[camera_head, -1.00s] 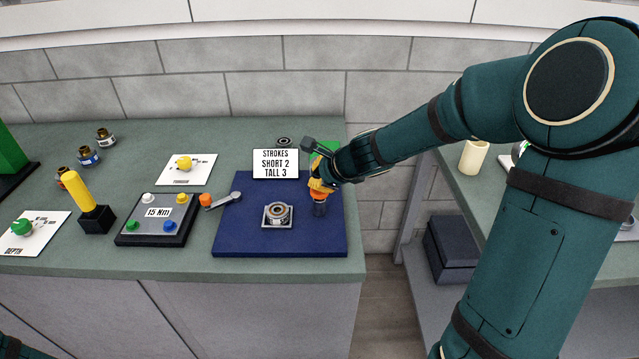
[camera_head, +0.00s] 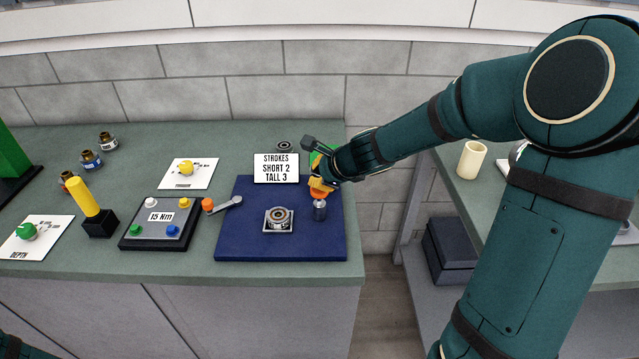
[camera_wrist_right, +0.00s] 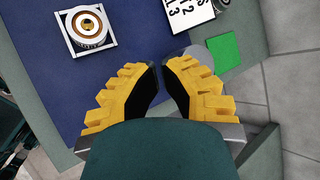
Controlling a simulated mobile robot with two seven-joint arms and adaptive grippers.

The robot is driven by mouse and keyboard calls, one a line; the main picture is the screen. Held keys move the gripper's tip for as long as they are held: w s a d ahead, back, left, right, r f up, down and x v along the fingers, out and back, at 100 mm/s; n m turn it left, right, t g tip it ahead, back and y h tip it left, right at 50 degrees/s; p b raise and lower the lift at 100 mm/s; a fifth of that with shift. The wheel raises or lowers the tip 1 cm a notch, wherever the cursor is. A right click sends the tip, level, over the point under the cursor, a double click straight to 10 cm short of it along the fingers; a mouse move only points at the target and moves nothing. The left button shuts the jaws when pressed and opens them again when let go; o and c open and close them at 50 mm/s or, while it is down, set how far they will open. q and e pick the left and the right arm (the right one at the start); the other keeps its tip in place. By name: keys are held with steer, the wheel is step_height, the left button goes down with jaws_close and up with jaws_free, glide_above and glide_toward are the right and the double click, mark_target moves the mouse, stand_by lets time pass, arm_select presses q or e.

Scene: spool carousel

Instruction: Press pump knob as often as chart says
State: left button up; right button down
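The chart (camera_head: 276,168) stands at the back of the blue mat and reads "STROKES SHORT 2 TALL 3". A small grey cylinder with a darker narrow top, seemingly the pump with its knob (camera_head: 320,211), stands upright on the mat's right side. My right gripper (camera_head: 319,187) is just behind and above it, apart from it as far as I can see. Its yellow fingers (camera_wrist_right: 160,68) have their tips nearly together, with nothing between them. My left gripper is out of view.
A blue mat (camera_head: 240,245) lies near the counter's right end. Left of it are a wrench (camera_head: 228,204), a button box reading "15 Nm" (camera_head: 160,230), a yellow-handled lever (camera_head: 85,200) and several small jars. A green square (camera_wrist_right: 224,51) lies beyond the mat. A gap separates the right-hand table.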

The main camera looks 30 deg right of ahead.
steer(key=shift+r+p, duration=0.3)
steer(key=shift+r, duration=0.25)
steer(key=shift+r, duration=0.1)
step_height(320, 180, up, 5)
steer(key=p, duration=0.5)
steer(key=c, duration=1.7)
jaws_free()
jaws_close()
